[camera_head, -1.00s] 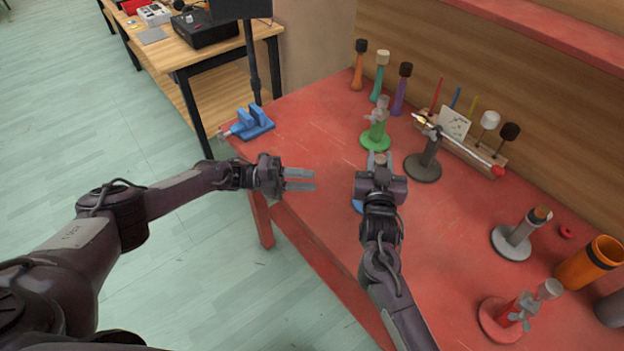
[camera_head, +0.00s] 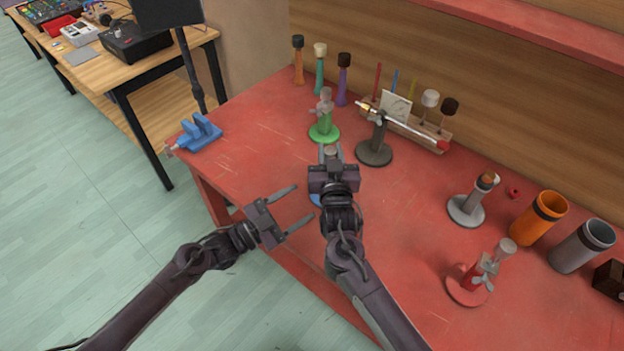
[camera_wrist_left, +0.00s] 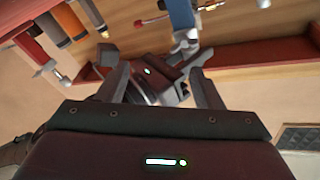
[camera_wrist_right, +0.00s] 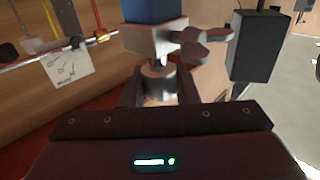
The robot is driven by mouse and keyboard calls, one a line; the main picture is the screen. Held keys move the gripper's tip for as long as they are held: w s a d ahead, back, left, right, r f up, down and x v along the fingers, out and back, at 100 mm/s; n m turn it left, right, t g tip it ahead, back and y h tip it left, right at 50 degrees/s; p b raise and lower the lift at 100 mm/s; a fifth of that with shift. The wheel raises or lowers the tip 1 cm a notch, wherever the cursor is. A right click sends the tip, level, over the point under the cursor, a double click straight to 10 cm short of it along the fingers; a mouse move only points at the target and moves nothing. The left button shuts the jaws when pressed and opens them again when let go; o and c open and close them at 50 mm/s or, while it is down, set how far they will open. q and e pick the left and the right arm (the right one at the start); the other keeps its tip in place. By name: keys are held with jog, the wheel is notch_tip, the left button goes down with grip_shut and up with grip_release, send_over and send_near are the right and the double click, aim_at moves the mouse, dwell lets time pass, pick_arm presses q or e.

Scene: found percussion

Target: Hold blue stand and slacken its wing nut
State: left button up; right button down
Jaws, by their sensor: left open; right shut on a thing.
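In the right wrist view the blue part (camera_wrist_right: 152,10), a pale clamp block and the grey wing nut (camera_wrist_right: 205,42) stand just beyond the jaws. My right gripper is shut on the stand's grey post (camera_wrist_right: 158,82). My left gripper (camera_head: 303,203) is open and empty, left of the stand and apart from it. The left wrist view shows the blue part (camera_wrist_left: 181,14) and wing nut (camera_wrist_left: 187,44) ahead.
A green stand (camera_head: 324,130) and a dark stand with a rod (camera_head: 375,150) are close behind. A blue vise (camera_head: 200,134) sits at the left corner. Grey (camera_head: 467,209) and red (camera_head: 469,287) stands are at right. The tabletop between is clear.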

pick_arm(q)
jog(key=s+a+r+n+t+y, duration=0.2)
jog(key=s+a+n+y, duration=0.15)
jog(key=n, duration=0.45)
jog(key=w+a+x, duration=0.1)
jog(key=x, duration=1.1)
jog(key=shift+f+y, duration=0.4)
jog(key=shift+y, duration=0.05)
